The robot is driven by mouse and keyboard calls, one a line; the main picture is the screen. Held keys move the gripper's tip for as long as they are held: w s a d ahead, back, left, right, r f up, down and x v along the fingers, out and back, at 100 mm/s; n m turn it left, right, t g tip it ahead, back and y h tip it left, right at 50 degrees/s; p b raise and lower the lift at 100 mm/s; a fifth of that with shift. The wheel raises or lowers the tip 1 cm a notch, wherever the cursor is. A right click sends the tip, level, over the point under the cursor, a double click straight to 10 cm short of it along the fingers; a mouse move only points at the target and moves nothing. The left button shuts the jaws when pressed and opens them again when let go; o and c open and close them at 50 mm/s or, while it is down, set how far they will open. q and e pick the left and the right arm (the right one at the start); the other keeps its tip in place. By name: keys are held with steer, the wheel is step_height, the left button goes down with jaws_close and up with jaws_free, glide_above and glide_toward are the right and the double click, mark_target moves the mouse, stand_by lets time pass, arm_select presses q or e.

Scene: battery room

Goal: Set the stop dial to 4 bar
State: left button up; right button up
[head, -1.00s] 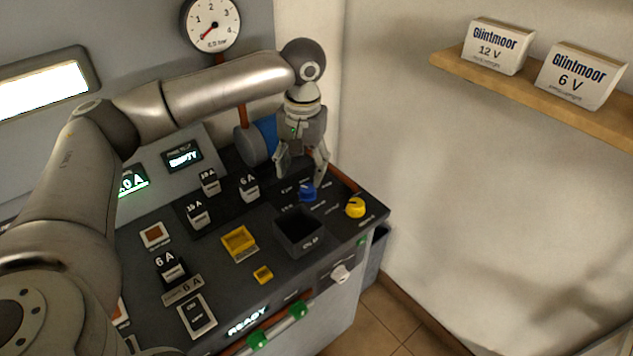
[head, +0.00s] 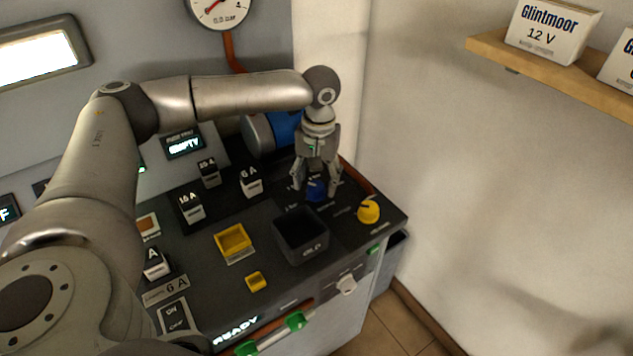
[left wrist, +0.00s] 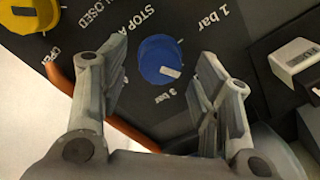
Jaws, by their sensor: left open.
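The blue stop dial (head: 317,191) sits at the back right of the dark console top. In the left wrist view the blue dial (left wrist: 158,57) has a white mark on its lower right edge, near the "3 bar" label; "1 bar" and "STOP A" labels also show. My left gripper (head: 316,187) is open and points down over the dial. In the left wrist view its two fingers (left wrist: 160,85) stand apart on either side of the dial, and I see no contact. The "4 bar" label is not readable. My right gripper is not in view.
A yellow knob (head: 368,212) is close to the right of the dial. A dark open bin (head: 300,250) stands in front, and labelled fuse blocks (head: 251,182) stand to the left. A round gauge (head: 220,8) hangs on the wall behind. A wall shelf (head: 560,70) holds boxes.

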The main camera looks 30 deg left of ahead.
arm_select(q)
steer(key=shift+f, duration=0.7)
steer(key=c, duration=1.1)
steer(key=shift+o, duration=0.2)
steer(key=shift+r+p, duration=0.2)
steer(key=shift+p, duration=0.35)
steer(key=m+p, duration=0.9)
steer(key=p, duration=0.4)
steer(key=shift+s, duration=0.1)
steer(key=shift+m+p, duration=0.5)
steer(key=shift+p, duration=0.05)
steer(key=m+p, duration=0.1)
steer(key=m, duration=0.1)
steer(key=shift+m+p, duration=0.4)
steer(key=m+p, duration=0.1)
steer(key=m, duration=0.2)
steer(key=shift+f+m, duration=0.1)
steer(key=shift+m, duration=0.2)
steer(key=m+p, duration=0.1)
steer(key=m, duration=0.2)
steer(key=shift+m+t, duration=0.3)
steer(key=shift+f+m, duration=0.1)
steer(key=shift+m, duration=1.9)
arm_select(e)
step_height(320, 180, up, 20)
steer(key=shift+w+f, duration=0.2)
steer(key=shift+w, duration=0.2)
